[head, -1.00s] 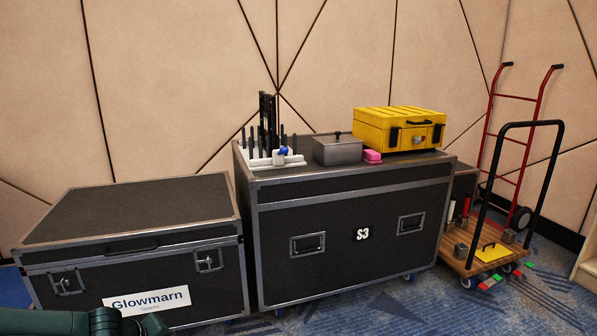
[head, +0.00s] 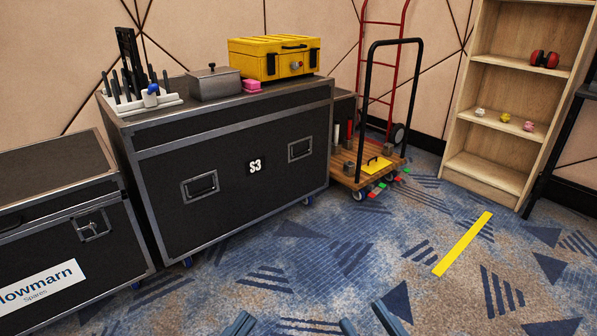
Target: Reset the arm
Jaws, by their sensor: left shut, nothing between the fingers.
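My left gripper (head: 240,325) shows only as blue-grey fingertips at the bottom edge, close together and empty. My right gripper (head: 366,322) shows at the bottom edge to its right, with two fingertips apart and nothing seen between them. Both are over the carpet in the picture, clear of the cases. The rest of both arms is out of view.
A lower case (head: 50,160) stands left. A wooden trolley (head: 350,174) and shelf (head: 490,175) stand right. Carpet is open in front.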

